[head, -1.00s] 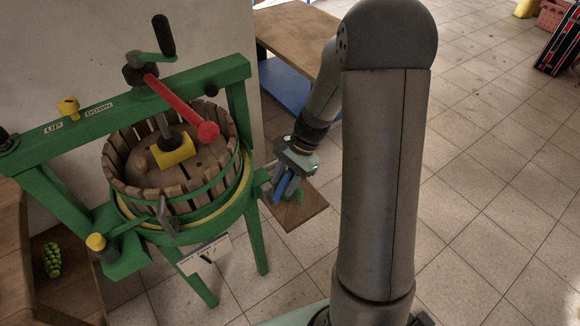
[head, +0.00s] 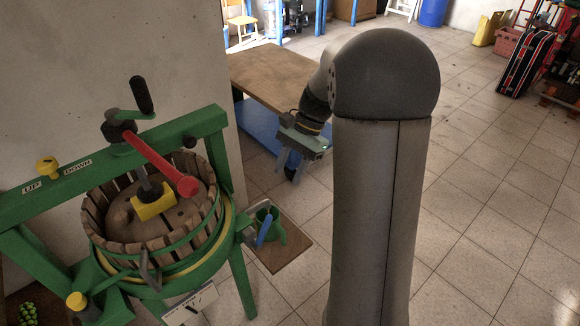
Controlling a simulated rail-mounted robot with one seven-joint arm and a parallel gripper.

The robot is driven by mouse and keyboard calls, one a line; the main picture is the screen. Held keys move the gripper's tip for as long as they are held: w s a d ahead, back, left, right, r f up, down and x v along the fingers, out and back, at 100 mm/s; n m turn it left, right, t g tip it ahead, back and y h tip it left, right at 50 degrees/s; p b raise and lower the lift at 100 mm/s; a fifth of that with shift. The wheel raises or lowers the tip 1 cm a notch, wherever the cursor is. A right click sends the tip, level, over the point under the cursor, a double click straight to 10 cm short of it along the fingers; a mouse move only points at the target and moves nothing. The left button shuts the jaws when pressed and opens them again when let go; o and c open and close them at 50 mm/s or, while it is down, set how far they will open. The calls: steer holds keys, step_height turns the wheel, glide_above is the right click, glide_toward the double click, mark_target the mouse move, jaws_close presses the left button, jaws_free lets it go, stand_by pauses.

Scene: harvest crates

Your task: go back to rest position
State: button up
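My gripper (head: 291,168) hangs from my arm in the middle of the head view, in front of a wooden table. Its fingers point down and look spread apart, with nothing seen between them. It is apart from the green press (head: 222,170) on the left. My large grey arm link fills the centre right and hides part of the floor.
The press has a slatted basket (head: 110,215), a red-handled lever (head: 160,160) and a side shelf (head: 285,252) bearing a green jug (head: 277,232) with a blue handle. The wooden table (head: 270,75) stands behind. Open tiled floor (head: 480,220) lies to the right.

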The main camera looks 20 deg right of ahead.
stand_by(0.4)
steer(key=s+a+r+n+h+p, duration=0.1)
steer(key=s+a+r+n+p, duration=0.2)
steer(key=s, duration=0.3)
steer(key=s+a+r+n+t+h+p, duration=0.1)
steer(key=s+a+r+n+h+p, duration=0.1)
steer(key=s+n, duration=0.3)
steer(key=s+a+r+n+t+h+p, duration=0.1)
steer(key=s+a+r+n+h+p, duration=0.1)
steer(key=s, duration=0.7)
steer(key=a+r+n+p, duration=0.1)
steer(key=a+n+p, duration=0.1)
steer(key=shift+a+r+n+p, duration=0.3)
steer(key=shift+r+n+p, duration=0.05)
steer(key=shift+n+p, duration=0.05)
steer(key=m+b, duration=0.8)
steer(key=m, duration=0.5)
glide_toward(267, 218)
steer(key=f+b, duration=0.1)
steer(key=f, duration=0.5)
steer(key=f+b, duration=0.1)
steer(key=f, duration=0.5)
steer(key=shift+w+a, duration=0.15)
steer(key=shift+a, duration=0.05)
